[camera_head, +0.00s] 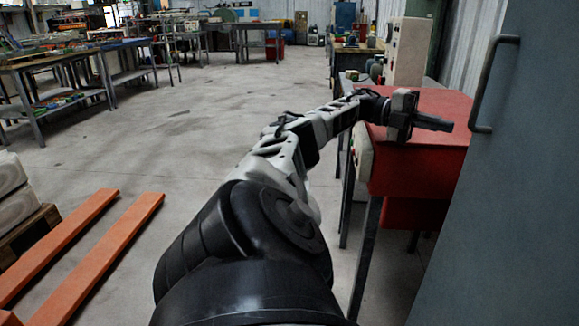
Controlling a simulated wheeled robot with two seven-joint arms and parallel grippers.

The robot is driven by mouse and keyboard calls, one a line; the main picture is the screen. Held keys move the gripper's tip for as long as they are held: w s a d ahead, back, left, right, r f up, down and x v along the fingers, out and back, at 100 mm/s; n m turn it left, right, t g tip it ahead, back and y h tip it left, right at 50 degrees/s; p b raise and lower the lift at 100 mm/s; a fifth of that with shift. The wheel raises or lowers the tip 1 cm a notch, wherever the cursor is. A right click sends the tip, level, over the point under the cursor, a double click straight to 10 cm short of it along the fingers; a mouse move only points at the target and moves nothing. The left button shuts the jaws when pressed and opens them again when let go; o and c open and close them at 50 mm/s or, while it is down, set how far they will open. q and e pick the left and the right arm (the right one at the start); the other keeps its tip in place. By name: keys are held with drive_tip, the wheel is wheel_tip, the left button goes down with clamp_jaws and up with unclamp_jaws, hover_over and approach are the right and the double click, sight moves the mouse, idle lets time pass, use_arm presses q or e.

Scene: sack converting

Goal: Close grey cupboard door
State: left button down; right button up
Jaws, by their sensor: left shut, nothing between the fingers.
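The grey cupboard door (515,200) fills the right side of the head view, seen at a steep angle. A dark bar handle (490,85) stands out from its left part. My left arm reaches forward from the bottom middle. My left gripper (447,125) is shut and empty, with its fingers pointing right toward the door, just left of the lower end of the handle. I cannot tell whether the fingertips touch the door. The cupboard's inside is not visible. My right gripper is not in view.
A red machine (425,165) on a dark-legged stand is right behind my left gripper. Orange forks (100,250) lie on the floor at left, beside a pallet with white sacks (15,195). Workbenches (50,75) line the far left. The middle floor is clear.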

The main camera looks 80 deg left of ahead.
use_arm(q)
drive_tip(key=shift+r, duration=0.1)
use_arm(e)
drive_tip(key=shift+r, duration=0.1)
use_arm(q)
drive_tip(key=s+d+r, duration=0.1)
drive_tip(key=r, duration=0.1)
drive_tip(key=s+d+r+b, duration=0.1)
drive_tip(key=r, duration=0.2)
drive_tip(key=s+d+r+b, duration=0.1)
drive_tip(key=d+r, duration=0.1)
drive_tip(key=r, duration=0.1)
drive_tip(key=shift+s+r, duration=0.1)
drive_tip(key=s+d+r+b, duration=0.4)
drive_tip(key=s+d, duration=0.1)
drive_tip(key=d, duration=0.2)
drive_tip(key=shift+s+r, duration=0.3)
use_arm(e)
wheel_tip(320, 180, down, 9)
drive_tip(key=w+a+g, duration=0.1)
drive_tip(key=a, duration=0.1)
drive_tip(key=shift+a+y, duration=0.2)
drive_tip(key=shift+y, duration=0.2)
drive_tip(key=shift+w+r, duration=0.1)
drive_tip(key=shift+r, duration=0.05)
